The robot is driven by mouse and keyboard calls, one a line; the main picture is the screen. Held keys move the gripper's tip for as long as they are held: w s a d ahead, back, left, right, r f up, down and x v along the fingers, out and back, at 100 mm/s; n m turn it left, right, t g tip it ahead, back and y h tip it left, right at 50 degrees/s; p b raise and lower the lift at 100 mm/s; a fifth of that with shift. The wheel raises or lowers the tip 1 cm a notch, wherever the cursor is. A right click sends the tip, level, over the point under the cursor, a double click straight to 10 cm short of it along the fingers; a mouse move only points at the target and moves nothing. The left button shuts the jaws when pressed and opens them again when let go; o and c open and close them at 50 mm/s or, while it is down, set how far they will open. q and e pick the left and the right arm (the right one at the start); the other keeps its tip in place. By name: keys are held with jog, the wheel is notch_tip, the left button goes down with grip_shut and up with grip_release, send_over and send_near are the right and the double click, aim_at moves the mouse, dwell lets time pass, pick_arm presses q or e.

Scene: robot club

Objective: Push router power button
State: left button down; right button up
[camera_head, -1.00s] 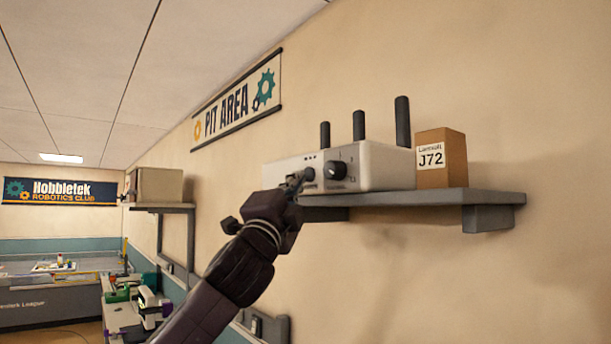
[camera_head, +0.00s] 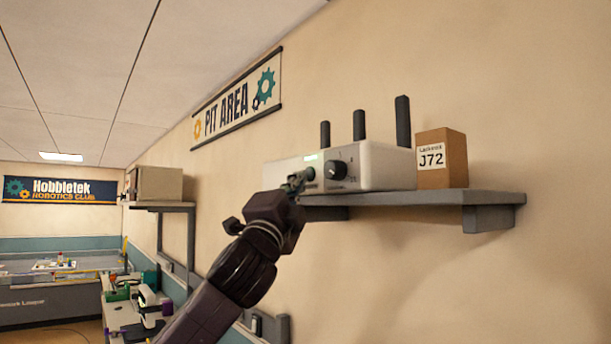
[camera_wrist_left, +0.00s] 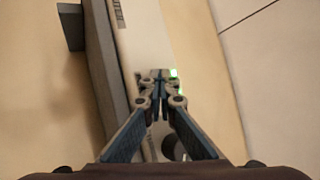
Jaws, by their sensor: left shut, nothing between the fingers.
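The white router (camera_head: 375,165) stands on a grey wall shelf (camera_head: 420,198), with several dark antennas on top. In the left wrist view, the closed fingertips (camera_wrist_left: 158,74) are against or very near the white front of the router (camera_wrist_left: 147,35), beside a green glow. The fingers hide the power button, and I cannot tell contact for sure. My right gripper is out of view.
A brown box marked J72 (camera_head: 441,158) stands right of the router on the same shelf. Another shelf with a beige box (camera_head: 155,185) is farther left along the wall. A workbench with equipment (camera_head: 135,310) lies below it. The wall right of the shelf is bare.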

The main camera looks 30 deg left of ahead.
pick_arm(q)
jog(key=shift+s+a+b, duration=0.2)
jog(key=shift+s+a, duration=0.2)
jog(key=shift+s, duration=0.5)
jog(key=shift+s+a+b, duration=0.2)
jog(key=shift+s+a, duration=0.15)
jog(key=shift+s, duration=0.6)
jog(key=shift+s+a+b, duration=0.2)
jog(key=shift+s+a, duration=0.2)
jog(key=shift+s, duration=0.5)
jog(key=shift+f, duration=0.1)
